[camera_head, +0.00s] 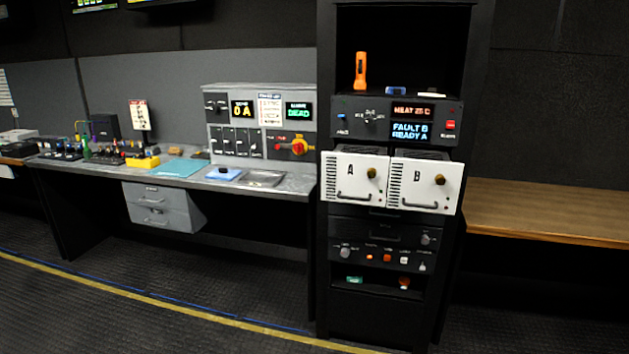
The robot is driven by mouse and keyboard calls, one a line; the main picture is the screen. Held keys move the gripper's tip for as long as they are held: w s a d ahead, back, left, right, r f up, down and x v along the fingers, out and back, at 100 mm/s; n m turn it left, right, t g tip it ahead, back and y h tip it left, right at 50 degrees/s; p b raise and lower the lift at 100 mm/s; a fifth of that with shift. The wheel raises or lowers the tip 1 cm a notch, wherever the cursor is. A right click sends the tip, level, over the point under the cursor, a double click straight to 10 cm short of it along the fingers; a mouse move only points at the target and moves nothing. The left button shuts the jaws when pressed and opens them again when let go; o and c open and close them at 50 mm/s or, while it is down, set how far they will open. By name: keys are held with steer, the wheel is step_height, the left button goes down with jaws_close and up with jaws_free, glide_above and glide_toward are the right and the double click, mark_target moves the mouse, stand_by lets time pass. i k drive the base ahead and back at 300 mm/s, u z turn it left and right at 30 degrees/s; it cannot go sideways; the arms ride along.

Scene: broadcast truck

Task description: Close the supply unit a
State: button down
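Supply unit A (344,188) is a white box front marked "A", with a dark handle along its bottom and a brass-coloured knob at the upper right. It sits in the black rack, left of supply unit B (407,194), a matching white front marked "B". Both fronts stand out forward of the rack face, and a strip of dark top shows above each. The display above them reads "FAULT B READY A" (410,131). My gripper is not in view.
The rack (326,270) has an orange flashlight (360,71) on its upper shelf and a switch panel below the units. A grey desk with drawers (157,207) stands left, a wooden bench (545,208) right. The floor in front is clear.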

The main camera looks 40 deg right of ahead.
mark_target(344, 179)
steer(key=z, duration=0.15)
steer(key=i, duration=0.9)
steer(key=u, duration=0.05)
